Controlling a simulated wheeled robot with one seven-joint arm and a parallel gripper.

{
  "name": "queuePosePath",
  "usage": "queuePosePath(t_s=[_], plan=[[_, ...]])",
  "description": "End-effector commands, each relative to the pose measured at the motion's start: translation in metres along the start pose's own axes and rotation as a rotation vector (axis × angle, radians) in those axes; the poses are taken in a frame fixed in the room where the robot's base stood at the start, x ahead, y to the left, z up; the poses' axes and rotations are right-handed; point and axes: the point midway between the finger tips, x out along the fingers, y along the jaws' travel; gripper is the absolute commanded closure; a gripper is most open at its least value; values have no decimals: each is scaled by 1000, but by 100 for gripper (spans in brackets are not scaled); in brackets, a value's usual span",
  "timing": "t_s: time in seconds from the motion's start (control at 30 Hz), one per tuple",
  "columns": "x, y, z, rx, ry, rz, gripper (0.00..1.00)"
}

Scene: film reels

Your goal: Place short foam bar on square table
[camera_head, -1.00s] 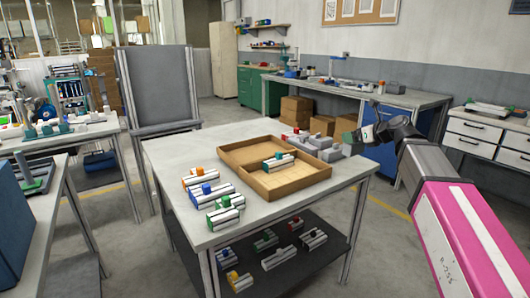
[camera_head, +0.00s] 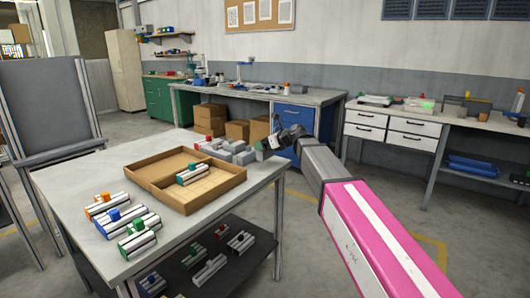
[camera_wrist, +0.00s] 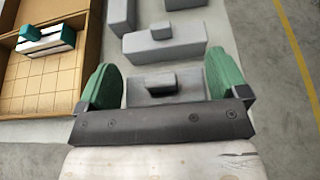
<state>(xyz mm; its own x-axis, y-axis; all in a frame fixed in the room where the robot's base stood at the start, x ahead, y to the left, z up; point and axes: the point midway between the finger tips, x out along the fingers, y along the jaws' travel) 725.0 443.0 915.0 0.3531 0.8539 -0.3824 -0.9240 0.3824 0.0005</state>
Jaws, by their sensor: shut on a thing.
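My gripper (camera_wrist: 165,84) has green fingers on both sides of a grey short foam bar (camera_wrist: 150,90) with a small raised block on top, and is shut on it. In the head view my gripper (camera_head: 268,143) is at the right back corner of the pale-topped table (camera_head: 75,180); the bar is hard to make out there. Other grey foam pieces (camera_wrist: 165,45) lie just beyond it in the wrist view. I cannot tell whether the held bar touches the tabletop, or whether this is the square table.
A two-part cardboard tray (camera_head: 205,200) on the table holds a white bar with a green block (camera_head: 192,174). Several coloured-knob pieces (camera_head: 130,228) stand at the front left. A workbench (camera_head: 260,93) and a white drawer desk (camera_head: 405,125) stand behind. Open floor lies to the right.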

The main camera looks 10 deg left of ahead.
Motion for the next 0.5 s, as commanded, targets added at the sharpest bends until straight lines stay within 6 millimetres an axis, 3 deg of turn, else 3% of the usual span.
queuePosePath(t_s=[0.3, 0.5], plan=[[13, 1, -33, 0, 1, 1, 30], [14, 0, -36, -1, 0, 0, 30]])
